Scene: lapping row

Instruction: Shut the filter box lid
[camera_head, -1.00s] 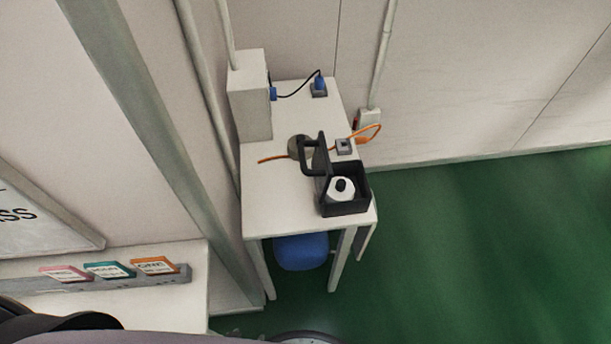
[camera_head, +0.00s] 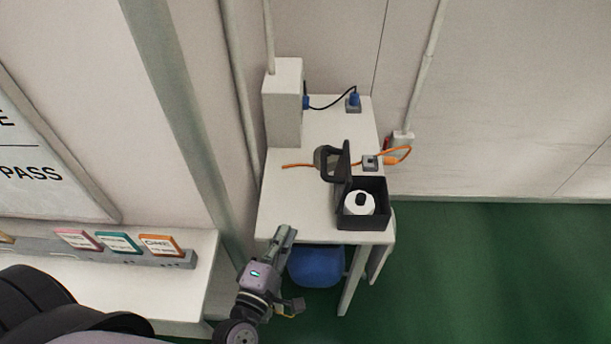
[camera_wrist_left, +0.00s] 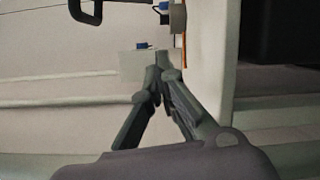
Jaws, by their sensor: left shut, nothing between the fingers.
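The black filter box (camera_head: 364,222) stands on the white table (camera_head: 300,205) near its right front corner. Its lid (camera_head: 343,172) stands up, open, on the box's left side, with a dark loop handle (camera_head: 328,163) pointing left. A white cylinder with a black knob (camera_head: 359,203) sits inside. My left gripper (camera_head: 288,232) is at the table's front edge, left of the box and apart from it. Its fingers are together and empty; they also show in the left wrist view (camera_wrist_left: 161,62). My right gripper is not in view.
A white cabinet (camera_head: 283,103) stands at the table's back left. An orange cable (camera_head: 398,155) runs behind the box to a small grey socket block (camera_head: 370,162). A blue bin (camera_head: 316,265) is under the table. A shelf with colored cards (camera_head: 118,243) is at left.

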